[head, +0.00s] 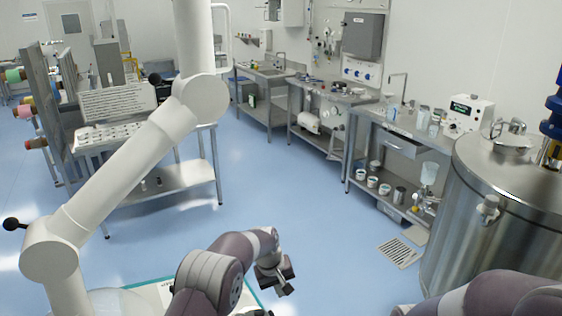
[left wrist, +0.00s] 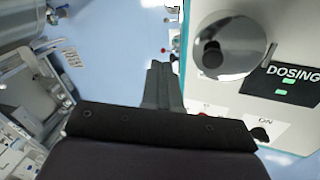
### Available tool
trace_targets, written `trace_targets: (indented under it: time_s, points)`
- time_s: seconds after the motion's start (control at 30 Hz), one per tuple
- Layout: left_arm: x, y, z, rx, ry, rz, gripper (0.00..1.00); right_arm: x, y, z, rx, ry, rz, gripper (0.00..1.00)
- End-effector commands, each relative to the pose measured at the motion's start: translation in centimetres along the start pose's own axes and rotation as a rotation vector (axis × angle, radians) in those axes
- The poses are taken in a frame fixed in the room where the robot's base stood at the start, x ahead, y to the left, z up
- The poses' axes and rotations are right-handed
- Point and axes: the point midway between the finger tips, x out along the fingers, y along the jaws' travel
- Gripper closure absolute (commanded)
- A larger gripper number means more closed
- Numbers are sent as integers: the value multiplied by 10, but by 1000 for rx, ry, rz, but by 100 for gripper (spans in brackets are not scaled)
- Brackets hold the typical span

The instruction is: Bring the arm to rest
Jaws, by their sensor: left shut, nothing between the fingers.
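My left arm comes in from the lower left of the head view, with a purple-grey elbow bent over the floor. Its black left gripper (head: 284,288) hangs at the lower middle, clear of the benches and shut with nothing in it. In the left wrist view the grey fingers of the left gripper (left wrist: 160,72) are together and empty. A pale panel (left wrist: 258,108) with a DOSING label and a shiny round part (left wrist: 232,45) stands just right of the fingers. Part of my right arm shows at the bottom right of the head view; its gripper is out of the picture.
A thick white jointed arm (head: 130,158) crosses the left of the head view. A large steel tank (head: 490,215) stands at the right, near a floor grate (head: 399,253). Steel benches (head: 400,125) line the back wall. The blue floor (head: 290,190) between is mostly clear.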

Motion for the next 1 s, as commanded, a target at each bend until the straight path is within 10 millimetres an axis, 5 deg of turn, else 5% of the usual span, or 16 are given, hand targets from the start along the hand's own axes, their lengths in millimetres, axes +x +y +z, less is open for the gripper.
trace_targets:
  time_s: [0.17,0.3,0.4,0.5,1.0]
  points:
    - [-24,-89,66,219,-37,-114,100,21,0,2,0,0,0,45]
    - [-64,-173,154,350,-70,-172,100,43,0,5,0,0,0,45]
    - [-87,-218,216,376,-74,-192,100,56,0,7,0,0,0,45]
    - [-101,-241,251,350,-57,-197,100,65,0,8,0,0,0,45]
    - [-115,-244,246,325,19,-187,100,69,0,8,0,0,0,45]
